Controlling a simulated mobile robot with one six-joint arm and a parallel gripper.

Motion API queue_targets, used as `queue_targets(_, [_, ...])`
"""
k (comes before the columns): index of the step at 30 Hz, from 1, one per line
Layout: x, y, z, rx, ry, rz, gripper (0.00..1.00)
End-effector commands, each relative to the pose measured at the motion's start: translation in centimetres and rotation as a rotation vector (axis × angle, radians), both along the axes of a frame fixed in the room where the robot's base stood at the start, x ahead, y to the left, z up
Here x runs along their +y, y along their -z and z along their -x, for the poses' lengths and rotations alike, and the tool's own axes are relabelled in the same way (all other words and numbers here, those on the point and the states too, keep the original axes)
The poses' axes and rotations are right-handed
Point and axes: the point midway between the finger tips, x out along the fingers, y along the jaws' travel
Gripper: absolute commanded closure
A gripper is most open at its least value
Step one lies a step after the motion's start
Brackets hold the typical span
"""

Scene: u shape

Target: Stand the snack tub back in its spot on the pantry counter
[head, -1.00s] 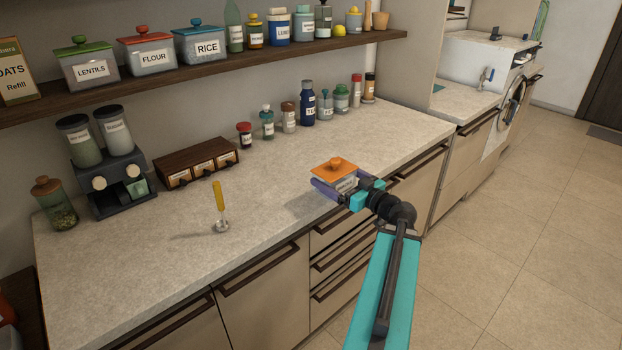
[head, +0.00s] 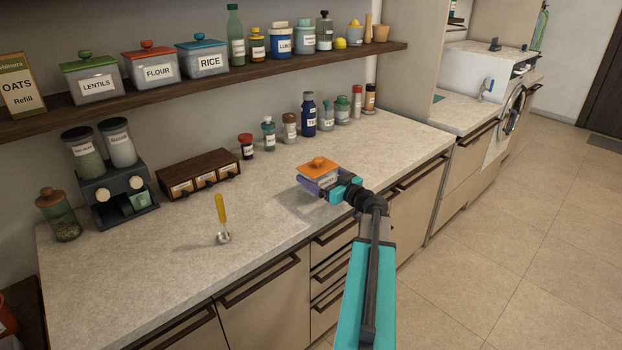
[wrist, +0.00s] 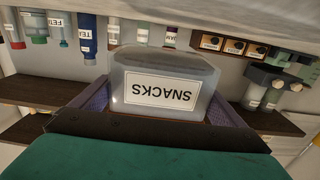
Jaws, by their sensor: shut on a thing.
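The snack tub (head: 319,171) is a clear box with an orange lid and a white label. In the wrist view the tub (wrist: 165,85) fills the middle, its SNACKS label upside down. My gripper (head: 322,184) is shut on it, with a purple finger on either side. The tub looks level, lid up, over the front part of the pantry counter (head: 285,225). I cannot tell for sure whether its base touches the counter; a shadow lies to its left.
Several jars and bottles, including a dark blue bottle (head: 308,114), line the back of the counter. A wooden drawer box (head: 199,174), a twin dispenser (head: 115,178) and a yellow-handled scoop (head: 221,218) stand left. The shelf (head: 230,76) overhangs the back. The middle counter is clear.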

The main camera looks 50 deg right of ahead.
Motion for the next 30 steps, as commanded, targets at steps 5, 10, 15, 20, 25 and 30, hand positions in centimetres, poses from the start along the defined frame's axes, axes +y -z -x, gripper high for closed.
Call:
queue_targets(5, [-0.9, 0.1, -2.4, -0.001, -0.001, -0.001, 0.32])
queue_targets(10, [-1.3, 0.3, -3.7, -0.001, -0.001, -0.002, 0.32])
queue_targets(15, [-1.3, 0.3, -3.9, -0.001, 0.0, -0.001, 0.32])
queue_targets(20, [-1.3, 0.3, -3.9, -0.001, 0.001, -0.001, 0.32])
queue_targets(25, [-1.4, 0.7, -3.9, -0.001, 0.001, -0.002, 0.32])
queue_targets(30, [-1.4, 2.1, -3.9, 0.0, 0.001, -0.003, 0.32])
